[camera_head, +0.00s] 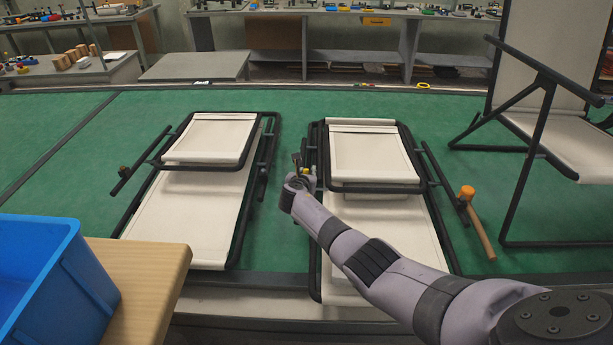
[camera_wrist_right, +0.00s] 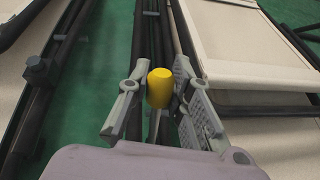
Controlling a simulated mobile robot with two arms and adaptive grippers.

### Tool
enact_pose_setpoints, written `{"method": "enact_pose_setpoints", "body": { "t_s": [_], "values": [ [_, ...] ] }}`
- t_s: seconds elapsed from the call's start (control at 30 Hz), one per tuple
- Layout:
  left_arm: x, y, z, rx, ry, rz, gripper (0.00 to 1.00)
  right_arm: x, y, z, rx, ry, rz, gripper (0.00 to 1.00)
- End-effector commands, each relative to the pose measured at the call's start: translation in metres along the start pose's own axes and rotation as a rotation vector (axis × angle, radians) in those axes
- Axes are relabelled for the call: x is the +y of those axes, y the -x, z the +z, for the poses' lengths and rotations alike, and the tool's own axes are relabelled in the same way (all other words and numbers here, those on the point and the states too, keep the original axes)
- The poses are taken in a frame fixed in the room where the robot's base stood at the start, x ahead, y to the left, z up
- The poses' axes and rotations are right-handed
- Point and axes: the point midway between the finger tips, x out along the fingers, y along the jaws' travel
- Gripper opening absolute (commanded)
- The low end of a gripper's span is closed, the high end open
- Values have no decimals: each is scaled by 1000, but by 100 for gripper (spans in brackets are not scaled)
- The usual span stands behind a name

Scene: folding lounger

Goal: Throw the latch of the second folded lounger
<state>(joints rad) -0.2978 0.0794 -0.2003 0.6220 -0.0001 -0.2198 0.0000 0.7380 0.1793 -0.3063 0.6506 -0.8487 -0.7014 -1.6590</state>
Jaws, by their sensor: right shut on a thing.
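Two folded loungers with cream fabric and black frames lie side by side, the left lounger (camera_head: 190,215) and the right lounger (camera_head: 375,155). A yellow latch knob (camera_wrist_right: 160,88) is on the left side rail of the right lounger. My right gripper (camera_head: 301,174) reaches to that rail and is shut on the yellow knob; in the right wrist view the knob shows between its grey fingers (camera_wrist_right: 157,95). The knob's lower part is partly hidden. My forearm covers part of the right lounger's lower end. My left gripper is in neither view.
An orange-headed mallet (camera_head: 467,193) lies right of the right lounger. An unfolded lounger (camera_head: 545,130) stands at the far right. A blue bin (camera_head: 60,275) sits on a wooden table (camera_head: 150,280) at lower left. Green surface shows between the loungers.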

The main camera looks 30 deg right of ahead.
Motion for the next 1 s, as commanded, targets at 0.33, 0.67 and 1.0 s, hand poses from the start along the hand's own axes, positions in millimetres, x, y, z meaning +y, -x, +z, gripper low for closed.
{"method": "enact_pose_setpoints", "body": {
  "t_s": [0.33,0.67,1.0],
  "values": [
    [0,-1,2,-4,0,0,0,1,-1,-2,2,-4,3,0],
    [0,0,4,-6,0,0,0,1,-1,-2,2,-2,2,34],
    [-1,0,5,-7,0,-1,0,0,-1,-1,1,-1,1,40]
  ]
}}
